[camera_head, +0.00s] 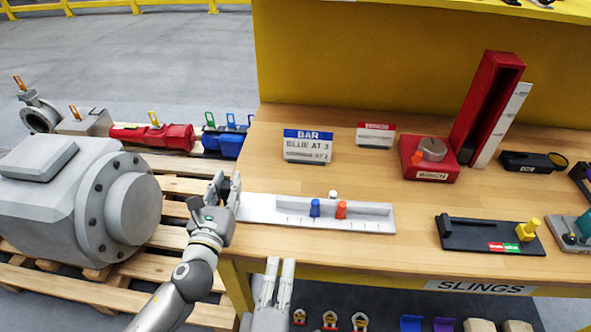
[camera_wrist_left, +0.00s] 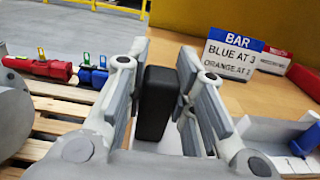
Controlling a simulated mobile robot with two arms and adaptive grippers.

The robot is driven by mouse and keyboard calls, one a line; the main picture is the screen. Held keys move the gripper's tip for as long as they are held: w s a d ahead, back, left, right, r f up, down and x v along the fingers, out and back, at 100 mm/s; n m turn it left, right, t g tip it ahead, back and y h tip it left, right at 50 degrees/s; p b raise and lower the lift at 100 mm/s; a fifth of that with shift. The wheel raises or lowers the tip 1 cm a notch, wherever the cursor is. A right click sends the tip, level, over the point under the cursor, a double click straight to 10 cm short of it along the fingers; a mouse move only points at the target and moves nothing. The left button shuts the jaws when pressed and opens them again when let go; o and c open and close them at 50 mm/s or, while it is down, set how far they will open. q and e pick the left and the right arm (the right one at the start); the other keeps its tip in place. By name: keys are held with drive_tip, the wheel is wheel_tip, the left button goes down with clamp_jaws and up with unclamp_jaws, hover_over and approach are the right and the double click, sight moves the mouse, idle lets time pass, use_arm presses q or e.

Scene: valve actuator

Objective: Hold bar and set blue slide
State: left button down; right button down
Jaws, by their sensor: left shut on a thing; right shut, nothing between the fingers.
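The pale bar (camera_head: 275,212) lies along the table's front edge, with tick marks on its face. A blue slide (camera_head: 315,208) and an orange slide (camera_head: 341,210) sit side by side near its middle. My left gripper (camera_head: 228,186) is at the bar's left end. In the left wrist view its fingers (camera_wrist_left: 160,100) are shut on an upright black grip (camera_wrist_left: 157,103). The blue slide also shows at the right edge there (camera_wrist_left: 306,142). My right gripper (camera_head: 278,272) is shut and empty, below the table's front edge. A sign (camera_head: 307,146) reads BAR, BLUE AT 3; its lower line names orange.
A white peg (camera_head: 333,194) stands behind the slides. A red box (camera_head: 428,160), a tall red channel (camera_head: 487,100) and a black fixture with a yellow knob (camera_head: 490,235) are to the right. A large grey motor (camera_head: 75,195) sits on pallets at left.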

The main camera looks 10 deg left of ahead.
use_arm(q)
drive_tip(key=c, duration=1.1)
unclamp_jaws()
drive_tip(key=shift+c, duration=0.2)
drive_tip(key=shift+s, duration=0.1)
